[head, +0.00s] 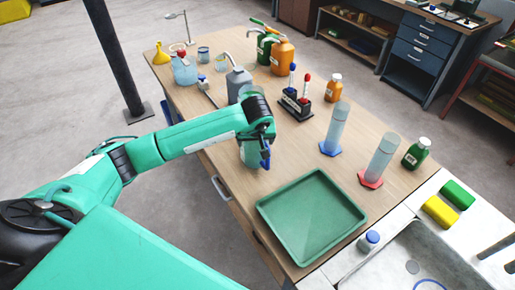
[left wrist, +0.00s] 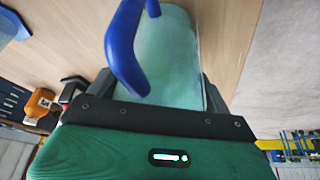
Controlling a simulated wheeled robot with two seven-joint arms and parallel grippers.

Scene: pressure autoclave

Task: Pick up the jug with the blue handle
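The jug with the blue handle (head: 250,156) is a pale, translucent green-blue vessel near the table's front edge, partly hidden by my left gripper in the head view. In the left wrist view the jug (left wrist: 176,55) fills the middle, with its curved blue handle (left wrist: 122,50) towards the camera. My left gripper (head: 262,150) is at the jug. Its dark fingers (left wrist: 157,85) are wide apart, one on each side of the jug. Whether they press on it is hidden. My right gripper is not in view.
A green tray (head: 312,218) lies to the right of the jug. Behind stand a grey bottle (head: 238,82), a rack with red and blue tops (head: 296,103) and two measuring cylinders (head: 335,128). A sink (head: 415,265) is at lower right.

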